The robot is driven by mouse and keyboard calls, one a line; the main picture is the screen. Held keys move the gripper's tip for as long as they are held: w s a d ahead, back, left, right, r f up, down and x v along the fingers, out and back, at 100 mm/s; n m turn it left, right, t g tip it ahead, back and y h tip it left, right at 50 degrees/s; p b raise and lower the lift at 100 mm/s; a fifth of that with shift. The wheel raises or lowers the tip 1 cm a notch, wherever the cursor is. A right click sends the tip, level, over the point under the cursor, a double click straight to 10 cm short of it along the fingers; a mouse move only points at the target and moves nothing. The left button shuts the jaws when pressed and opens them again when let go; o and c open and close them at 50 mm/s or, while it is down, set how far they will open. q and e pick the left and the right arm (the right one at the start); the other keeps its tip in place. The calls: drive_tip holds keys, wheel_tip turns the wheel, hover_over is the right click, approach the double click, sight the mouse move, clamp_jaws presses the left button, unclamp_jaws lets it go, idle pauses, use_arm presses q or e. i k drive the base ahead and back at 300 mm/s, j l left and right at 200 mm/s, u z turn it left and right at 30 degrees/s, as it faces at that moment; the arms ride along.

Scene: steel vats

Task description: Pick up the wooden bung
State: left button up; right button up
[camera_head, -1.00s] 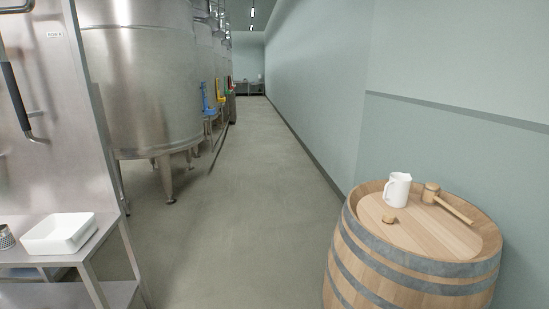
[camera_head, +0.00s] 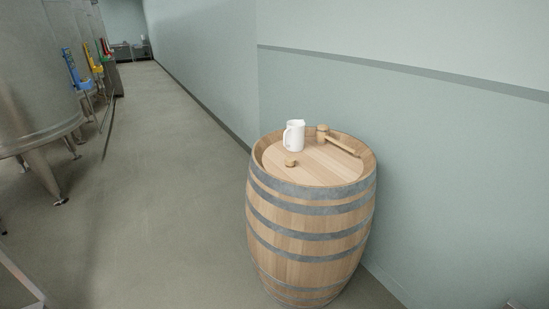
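The wooden bung (camera_head: 290,163) is a small light-brown piece on the top of an upright wooden barrel (camera_head: 306,226) with grey metal hoops. It lies toward the left front part of the barrel top. A white jug (camera_head: 294,135) stands just behind it. A wooden mallet (camera_head: 337,140) lies to the right of the jug, its handle pointing right and toward me. Neither of my grippers shows in the head view.
The barrel stands close to the pale green wall (camera_head: 430,150) on the right. Steel vats (camera_head: 35,80) on legs line the left side. A corner of a steel table (camera_head: 18,280) shows at the lower left. The grey floor (camera_head: 150,210) between is clear.

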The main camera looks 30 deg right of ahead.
sight(290, 160)
drive_tip(key=z, duration=0.5)
drive_tip(key=i+j+z, duration=0.25)
drive_tip(key=z, duration=0.2)
drive_tip(key=i+j+z, duration=0.5)
drive_tip(key=j+z, duration=0.2)
drive_tip(key=z, duration=0.15)
